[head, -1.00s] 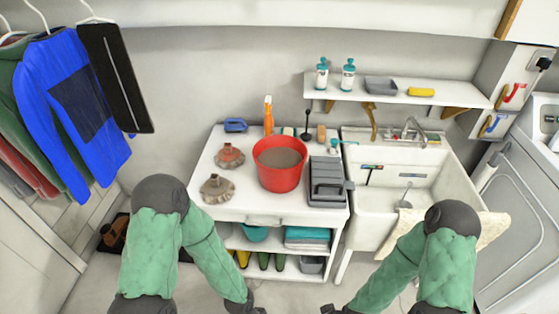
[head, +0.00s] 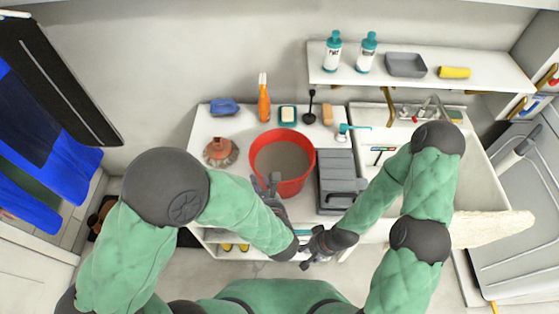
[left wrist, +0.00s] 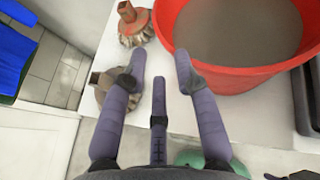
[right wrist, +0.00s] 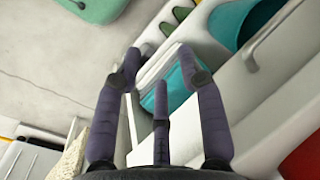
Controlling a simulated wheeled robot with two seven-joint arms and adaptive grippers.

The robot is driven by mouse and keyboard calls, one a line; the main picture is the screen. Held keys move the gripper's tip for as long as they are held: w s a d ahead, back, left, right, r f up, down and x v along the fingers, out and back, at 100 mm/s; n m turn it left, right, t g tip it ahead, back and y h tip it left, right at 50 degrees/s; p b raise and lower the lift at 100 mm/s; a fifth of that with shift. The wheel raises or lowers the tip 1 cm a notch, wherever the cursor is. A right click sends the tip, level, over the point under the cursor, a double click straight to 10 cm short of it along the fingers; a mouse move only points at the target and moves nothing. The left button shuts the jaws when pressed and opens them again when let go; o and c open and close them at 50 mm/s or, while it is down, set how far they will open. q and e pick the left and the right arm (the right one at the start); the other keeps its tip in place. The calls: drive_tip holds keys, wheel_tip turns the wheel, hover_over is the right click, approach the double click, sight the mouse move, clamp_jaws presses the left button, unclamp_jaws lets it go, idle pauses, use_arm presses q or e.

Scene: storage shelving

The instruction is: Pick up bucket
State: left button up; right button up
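The red bucket (head: 307,158) stands upright on the white counter and holds greyish-brown contents. In the left wrist view the bucket (left wrist: 250,72) is at the upper right. My left gripper (head: 268,182) is at the bucket's near side in the head view, with its fingers overlapping the rim. In the left wrist view its fingers (left wrist: 160,65) are spread and empty, with the right finger close to the bucket wall; I cannot tell if they touch. My right gripper (head: 308,248) is in front of the counter's front edge, lower than the bucket. Its fingers (right wrist: 156,62) are spread and empty.
A grey toolbox (head: 336,178) stands right of the bucket. A brown plunger-like tool (head: 220,152) is on its left. An orange bottle (head: 264,98) and small items stand behind. The sink (head: 467,170) is at the right. Folded teal cloth (right wrist: 180,85) lies on the shelf below.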

use_arm(q)
drive_tip(key=shift+w+d+r+b+x, duration=0.1)
drive_tip(key=shift+b+x, duration=0.35)
drive_tip(key=shift+x, duration=1.3)
drive_tip(key=shift+w+d+r+b+x, duration=0.15)
drive_tip(key=shift+b+x, duration=0.35)
drive_tip(key=shift+x, duration=1.3)
drive_tip(key=shift+w+d+r+b+x, duration=0.1)
drive_tip(key=shift+b+x, duration=0.35)
drive_tip(key=shift+x, duration=1.3)
drive_tip(key=shift+s, duration=0.1)
drive_tip(key=shift+r, duration=0.1)
clamp_jaws()
